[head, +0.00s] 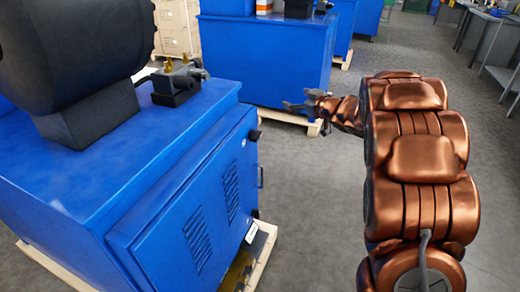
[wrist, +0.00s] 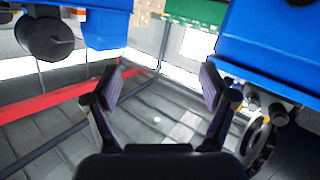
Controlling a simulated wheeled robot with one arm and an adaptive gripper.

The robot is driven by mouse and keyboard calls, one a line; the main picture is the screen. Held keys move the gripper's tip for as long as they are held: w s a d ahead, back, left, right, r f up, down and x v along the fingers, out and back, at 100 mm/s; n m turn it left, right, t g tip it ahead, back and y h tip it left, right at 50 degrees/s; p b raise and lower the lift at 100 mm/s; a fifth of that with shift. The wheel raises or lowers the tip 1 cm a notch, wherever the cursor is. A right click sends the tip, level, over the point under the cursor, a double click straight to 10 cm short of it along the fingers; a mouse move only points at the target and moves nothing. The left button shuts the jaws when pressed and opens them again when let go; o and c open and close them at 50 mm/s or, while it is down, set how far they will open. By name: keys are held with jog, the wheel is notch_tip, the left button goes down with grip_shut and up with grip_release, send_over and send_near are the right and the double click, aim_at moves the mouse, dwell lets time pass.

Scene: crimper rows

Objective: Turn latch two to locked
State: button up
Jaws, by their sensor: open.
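A blue cabinet (head: 180,200) stands at the left in the head view, its vented door facing right. A dark latch (head: 256,135) is at the door's upper right edge, and a second dark latch (head: 253,213) is near its lower corner. No number shows, so I cannot tell which is latch two or how it is set. My gripper (head: 304,105) is right of the cabinet, apart from both latches. In the wrist view my gripper (wrist: 160,86) is open, with nothing between its fingers.
A dark handle (head: 261,177) sticks out between the latches. The cabinet stands on a wooden pallet (head: 262,255). Another blue cabinet (head: 262,70) is behind my gripper. Grey floor (head: 310,200) is clear between the near cabinet and my arm. Workbenches (head: 490,45) stand at the far right.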

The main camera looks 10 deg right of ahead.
jog(key=a+f+n+g+y+b, duration=0.1)
jog(key=a+f+n+y+b, duration=0.2)
jog(key=f, duration=0.4)
jog(key=n+g+y+b, duration=0.1)
jog(key=g+y+b, duration=0.2)
jog(key=y, duration=0.4)
send_near(259, 137)
jog(key=w+a, duration=0.1)
jog(key=w, duration=0.1)
jog(key=shift+s+b+x, duration=0.25)
jog(key=shift+b+x, duration=0.4)
jog(key=shift+x, duration=3.25)
jog(key=shift+a, duration=0.2)
jog(key=shift+c, duration=0.2)
jog(key=c, duration=1.1)
